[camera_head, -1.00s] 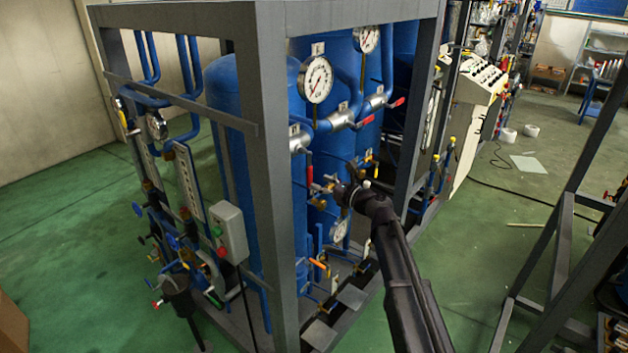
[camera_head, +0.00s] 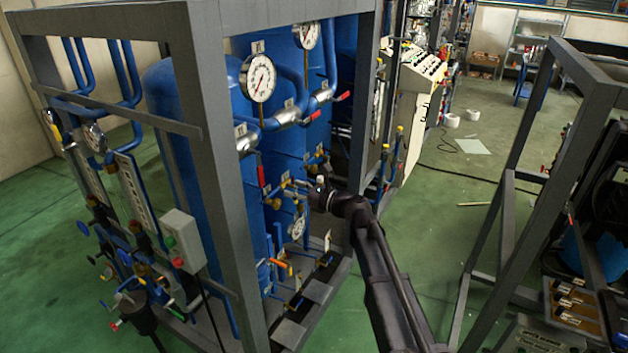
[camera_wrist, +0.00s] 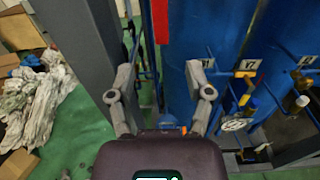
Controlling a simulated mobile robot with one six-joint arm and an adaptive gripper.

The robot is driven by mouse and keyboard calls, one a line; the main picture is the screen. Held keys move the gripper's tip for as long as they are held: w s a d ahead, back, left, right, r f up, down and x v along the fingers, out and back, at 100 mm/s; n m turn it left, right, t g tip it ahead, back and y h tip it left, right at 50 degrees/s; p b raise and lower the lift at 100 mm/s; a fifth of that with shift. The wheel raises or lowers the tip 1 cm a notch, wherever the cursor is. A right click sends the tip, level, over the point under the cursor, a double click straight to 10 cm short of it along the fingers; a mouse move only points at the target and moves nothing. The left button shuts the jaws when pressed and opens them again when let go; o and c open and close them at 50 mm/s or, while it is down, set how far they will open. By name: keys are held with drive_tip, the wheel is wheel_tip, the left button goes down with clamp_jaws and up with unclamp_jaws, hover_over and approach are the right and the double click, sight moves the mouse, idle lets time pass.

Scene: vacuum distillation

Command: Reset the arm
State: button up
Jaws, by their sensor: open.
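My gripper shows in the wrist view (camera_wrist: 162,100) with its two fingers spread wide apart and nothing between them. Behind the fingers are the blue tanks (camera_wrist: 195,40), a grey frame post (camera_wrist: 78,50) and a red handle (camera_wrist: 160,20). In the head view my dark arm reaches up from the bottom right toward the valves on the blue tank rig. The fingers are not clearly visible there; the wrist end hides part of the piping.
The grey rig frame (camera_head: 215,170) stands close left of my arm, with pressure gauges (camera_head: 259,77) and a switch box (camera_head: 183,240). Another grey frame (camera_head: 505,190) stands at the right.

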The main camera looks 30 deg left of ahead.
drive_tip(key=w+d+f+n+t+h+b, duration=0.1)
drive_tip(key=d+f+n+h, duration=0.4)
drive_tip(key=d, duration=0.6)
drive_tip(key=w+d+f+n+t+h+b, duration=0.15)
drive_tip(key=d+f, duration=0.45)
drive_tip(key=d, duration=0.6)
drive_tip(key=w+d+f+n+h+b, duration=0.1)
drive_tip(key=w+d+f+n+h, duration=0.15)
drive_tip(key=d+f+n, duration=0.6)
drive_tip(key=s+d+f+h, duration=0.1)
drive_tip(key=s+d+h, duration=0.2)
drive_tip(key=d, duration=0.8)
drive_tip(key=s+d+f+n+h+b, duration=0.1)
drive_tip(key=s+d+f+h, duration=0.1)
drive_tip(key=d, duration=1)
drive_tip(key=s+d+f+n+h+b, duration=0.1)
drive_tip(key=s+d+h, duration=0.3)
drive_tip(key=d, duration=0.7)
drive_tip(key=shift+s+d+f+g, duration=0.25)
drive_tip(key=shift+d+f+g, duration=0.15)
drive_tip(key=shift+f+g, duration=0.1)
